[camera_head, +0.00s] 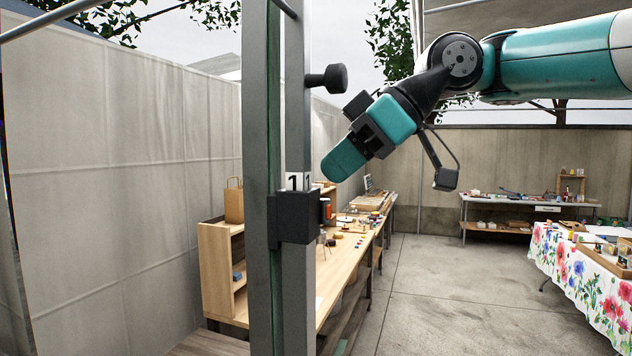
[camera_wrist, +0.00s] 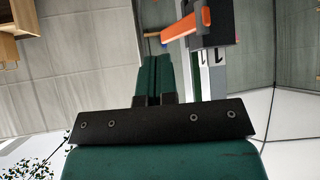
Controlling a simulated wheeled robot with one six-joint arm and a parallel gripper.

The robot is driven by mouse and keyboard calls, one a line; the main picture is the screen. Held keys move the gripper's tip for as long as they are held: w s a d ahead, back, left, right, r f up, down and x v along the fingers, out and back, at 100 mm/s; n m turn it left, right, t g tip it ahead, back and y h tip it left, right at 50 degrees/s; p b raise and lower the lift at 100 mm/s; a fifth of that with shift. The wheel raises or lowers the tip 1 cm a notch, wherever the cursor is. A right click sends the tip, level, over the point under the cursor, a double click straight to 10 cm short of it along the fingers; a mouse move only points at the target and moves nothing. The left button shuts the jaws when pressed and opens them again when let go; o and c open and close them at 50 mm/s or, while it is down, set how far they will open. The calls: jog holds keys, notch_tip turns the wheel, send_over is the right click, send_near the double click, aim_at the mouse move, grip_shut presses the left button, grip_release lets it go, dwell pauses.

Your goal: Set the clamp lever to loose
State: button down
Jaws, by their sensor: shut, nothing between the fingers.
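The clamp is a black block (camera_head: 297,217) on an upright grey metal post (camera_head: 298,120), just below a white label (camera_head: 297,181) with black marks. Its orange lever (camera_head: 326,209) shows at the block's right side, small and partly hidden. In the wrist view the orange lever (camera_wrist: 181,27) sticks out to the left from the black block (camera_wrist: 220,20). My gripper (camera_head: 330,172) is shut and empty, just above and right of the block. In the wrist view its closed teal fingers (camera_wrist: 156,62) point toward the lever, with a small apparent gap.
A black knob (camera_head: 328,78) juts from the post above my gripper. A wooden table (camera_head: 345,250) with small goods stands behind the post. A flowered tablecloth (camera_head: 585,275) covers a table at the right. The concrete floor (camera_head: 440,290) between is clear.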

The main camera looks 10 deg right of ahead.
jog(key=p+v, duration=0.7)
jog(key=shift+d, duration=0.15)
dwell(0.3)
jog(key=w+d+f+m+t+h, duration=0.1)
jog(key=w+f+m+t+h, duration=0.15)
jog(key=f+m, duration=0.9)
jog(key=s+d+f+m+g+h, duration=0.1)
jog(key=s+d+f+h, duration=0.2)
jog(key=f, duration=0.4)
jog(key=s+d+f+m+g+h+b, duration=0.1)
jog(key=s+d+f, duration=0.3)
jog(key=f, duration=0.2)
jog(key=s+d+f+m+g+h, duration=0.1)
jog(key=s+d+f+h, duration=0.25)
jog(key=f, duration=0.35)
jog(key=s+a+f+n+g+y+b, duration=0.1)
jog(key=s+a+f+n+y+b, duration=0.1)
jog(key=s+a+b, duration=0.3)
jog(key=s+a+f+n+g+y+b, duration=0.1)
jog(key=s+a+f+n+y+b, duration=0.2)
jog(key=a+b, duration=0.5)
jog(key=shift+s+a+f+n+b, duration=0.35)
jog(key=shift+s+f+n+b, duration=0.3)
jog(key=shift+s+n+b, duration=0.25)
